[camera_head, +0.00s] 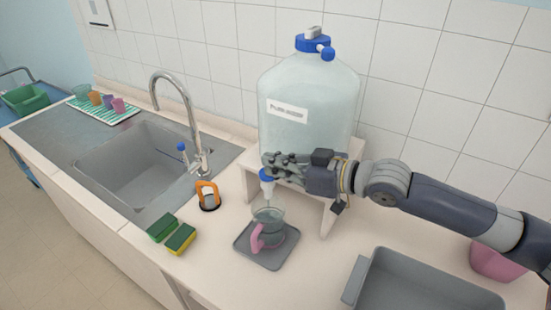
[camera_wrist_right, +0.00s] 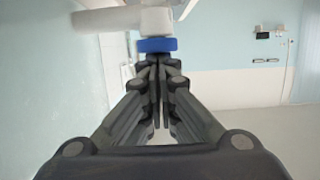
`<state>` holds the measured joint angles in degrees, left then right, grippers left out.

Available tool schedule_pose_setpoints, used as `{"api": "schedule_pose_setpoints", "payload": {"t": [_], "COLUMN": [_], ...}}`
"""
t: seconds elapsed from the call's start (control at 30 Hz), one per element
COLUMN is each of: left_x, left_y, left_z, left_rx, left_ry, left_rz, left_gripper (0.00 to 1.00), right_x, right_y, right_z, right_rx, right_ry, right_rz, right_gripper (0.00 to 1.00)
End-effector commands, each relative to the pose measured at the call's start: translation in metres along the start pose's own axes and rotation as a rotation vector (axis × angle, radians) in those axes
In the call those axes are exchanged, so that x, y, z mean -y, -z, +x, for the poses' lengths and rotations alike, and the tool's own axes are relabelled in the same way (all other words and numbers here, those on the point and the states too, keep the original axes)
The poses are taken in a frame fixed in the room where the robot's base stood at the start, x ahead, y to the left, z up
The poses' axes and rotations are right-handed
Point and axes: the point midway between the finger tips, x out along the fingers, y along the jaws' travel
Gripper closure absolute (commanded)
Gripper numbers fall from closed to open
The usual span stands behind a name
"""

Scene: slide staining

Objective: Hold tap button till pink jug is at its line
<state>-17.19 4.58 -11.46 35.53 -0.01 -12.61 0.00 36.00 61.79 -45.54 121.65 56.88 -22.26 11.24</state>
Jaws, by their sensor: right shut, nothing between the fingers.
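The clear jug with a pink handle (camera_head: 257,238) stands upright on a small grey tray (camera_head: 288,256), under the tap of the big water bottle (camera_head: 310,95). Clear liquid seems to stand in the jug; its level and any line are too small to read. The tap (camera_head: 267,188) is white with a blue button (camera_head: 266,175). My right gripper (camera_head: 268,160) is shut and empty, its fingertips right at the button. In the right wrist view the shut fingertips (camera_wrist_right: 156,62) meet or nearly meet the blue ring (camera_wrist_right: 157,45) of the tap. My left gripper is out of view.
A sink (camera_head: 135,165) with a faucet (camera_head: 168,80) lies to the left. An orange-framed item (camera_head: 207,194) and sponges (camera_head: 180,239) lie left of the tray. A grey bin (camera_head: 425,285) and a pink container (camera_head: 495,262) stand at right. Cups (camera_head: 118,105) stand on a striped mat.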

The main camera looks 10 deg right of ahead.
Motion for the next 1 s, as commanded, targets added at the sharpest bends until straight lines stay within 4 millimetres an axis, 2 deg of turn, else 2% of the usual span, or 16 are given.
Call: {"api": "schedule_pose_setpoints", "payload": {"t": [0.03, 0.27, 0.47, 0.67, 0.73, 1.0], "left_x": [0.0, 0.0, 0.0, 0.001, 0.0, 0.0], "left_y": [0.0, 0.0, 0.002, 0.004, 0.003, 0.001], "left_z": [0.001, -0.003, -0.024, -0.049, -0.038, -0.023], "left_rx": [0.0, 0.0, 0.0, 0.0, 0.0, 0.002], "left_ry": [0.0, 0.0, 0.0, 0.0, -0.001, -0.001], "left_rz": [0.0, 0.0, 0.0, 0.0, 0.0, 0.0], "left_gripper": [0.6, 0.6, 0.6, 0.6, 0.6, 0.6], "right_x": [0.001, 0.001, 0.001, 0.0, -0.002, -0.001], "right_y": [-0.013, -0.009, 0.013, 0.043, 0.035, 0.037], "right_z": [0.001, 0.001, -0.002, -0.005, -0.012, -0.049], "right_rx": [0.029, 0.028, 0.022, 0.007, 0.008, 0.004], "right_ry": [0.001, 0.001, -0.001, -0.004, -0.008, -0.008], "right_rz": [0.011, 0.011, 0.009, 0.003, -0.001, -0.003], "right_gripper": [1.0, 1.0, 1.0, 1.0, 1.0, 1.0]}}
